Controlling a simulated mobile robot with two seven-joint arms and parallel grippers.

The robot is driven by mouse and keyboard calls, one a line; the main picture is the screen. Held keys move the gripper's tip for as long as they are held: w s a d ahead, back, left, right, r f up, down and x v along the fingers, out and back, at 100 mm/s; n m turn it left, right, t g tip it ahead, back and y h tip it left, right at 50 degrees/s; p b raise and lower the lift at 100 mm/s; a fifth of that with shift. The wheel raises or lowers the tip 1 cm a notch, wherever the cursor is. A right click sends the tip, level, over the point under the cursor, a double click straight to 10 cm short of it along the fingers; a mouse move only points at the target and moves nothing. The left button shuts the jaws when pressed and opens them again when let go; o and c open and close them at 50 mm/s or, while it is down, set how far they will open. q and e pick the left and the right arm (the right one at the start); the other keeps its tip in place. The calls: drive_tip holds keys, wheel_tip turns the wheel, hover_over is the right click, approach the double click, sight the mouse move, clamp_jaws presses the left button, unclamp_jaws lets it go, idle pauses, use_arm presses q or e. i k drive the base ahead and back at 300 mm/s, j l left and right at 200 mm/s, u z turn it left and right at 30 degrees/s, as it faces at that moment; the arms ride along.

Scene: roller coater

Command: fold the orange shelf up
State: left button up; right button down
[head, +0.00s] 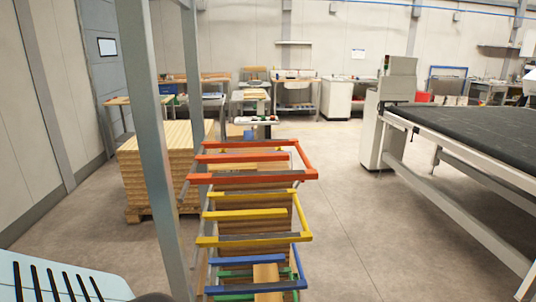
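The orange shelf (252,179) is the top frame of a rack with several coloured shelves, near the middle of the head view. Its orange and grey bars lie about level, one behind the other, with an orange side bar at the right. The yellow shelf (252,239) is below it, also lying out flat. Blue (250,261) and green shelf bars show lower down, cut by the bottom edge. Wooden boards show between the shelves. Neither of my grippers is in view, and nothing is seen touching the orange shelf.
A grey post (151,130) stands left of the rack. A stack of wooden boards (155,170) on a pallet is behind it. A long machine table (480,135) stands at the right. Floor (365,225) between rack and machine is clear. A pale slotted panel (60,280) fills the lower left.

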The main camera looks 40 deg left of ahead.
sight(310, 173)
drive_tip(key=i+u, duration=0.2)
drive_tip(key=u, duration=0.2)
drive_tip(key=i+l+u, duration=0.15)
drive_tip(key=u, duration=0.25)
drive_tip(key=i+l+u, duration=0.15)
drive_tip(key=u, duration=0.25)
drive_tip(key=i+l+u, duration=0.1)
drive_tip(key=l+u, duration=0.15)
drive_tip(key=u, duration=0.15)
